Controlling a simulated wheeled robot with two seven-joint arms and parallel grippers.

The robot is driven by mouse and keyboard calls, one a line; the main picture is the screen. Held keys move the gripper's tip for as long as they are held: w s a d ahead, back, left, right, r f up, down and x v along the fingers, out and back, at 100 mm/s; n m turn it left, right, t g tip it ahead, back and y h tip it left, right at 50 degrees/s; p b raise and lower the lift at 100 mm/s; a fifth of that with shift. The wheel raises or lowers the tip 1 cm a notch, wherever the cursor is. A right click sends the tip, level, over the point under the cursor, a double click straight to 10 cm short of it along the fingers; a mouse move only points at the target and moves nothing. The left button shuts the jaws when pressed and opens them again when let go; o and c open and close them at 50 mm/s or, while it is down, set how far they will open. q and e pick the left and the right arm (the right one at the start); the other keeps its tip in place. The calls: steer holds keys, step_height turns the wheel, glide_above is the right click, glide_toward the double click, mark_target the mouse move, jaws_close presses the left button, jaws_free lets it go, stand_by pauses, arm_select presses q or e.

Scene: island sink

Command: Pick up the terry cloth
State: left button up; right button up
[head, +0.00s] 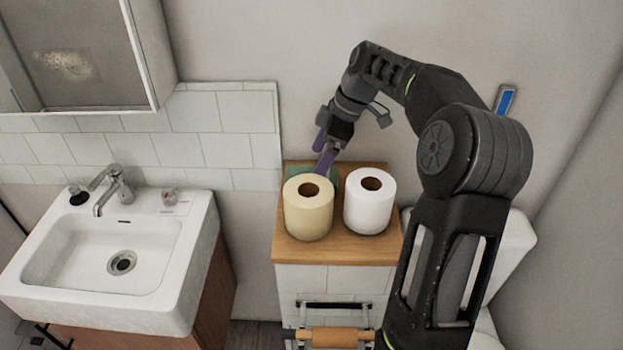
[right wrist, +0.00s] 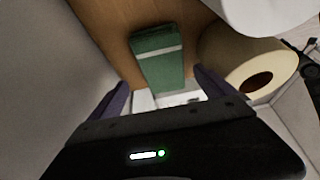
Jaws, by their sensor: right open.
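The terry cloth (right wrist: 158,58) is green with a pale stripe and lies folded on the wooden top of a small cabinet. In the head view the green cloth (head: 293,170) shows only in part, behind the cream toilet roll. My right gripper (head: 323,152) is above the back of the cabinet top at the cloth. In the right wrist view its two purple fingers (right wrist: 164,92) are apart, one on each side of the cloth's near end, with nothing gripped. Whether the fingers touch the cloth cannot be told. My left gripper is not in view.
A cream toilet roll (head: 308,212) and a white toilet roll (head: 369,205) stand on the wooden cabinet top (head: 333,248), close in front of the gripper. The wall is right behind. A sink (head: 105,245) stands to the left.

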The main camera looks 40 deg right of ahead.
steer(key=x, duration=0.3)
steer(key=p+x, duration=0.1)
steer(key=x, duration=0.1)
steer(key=shift+s+f, duration=0.15)
steer(key=shift+s, duration=0.1)
steer(key=shift+c, duration=0.4)
steer(key=c, duration=1.4)
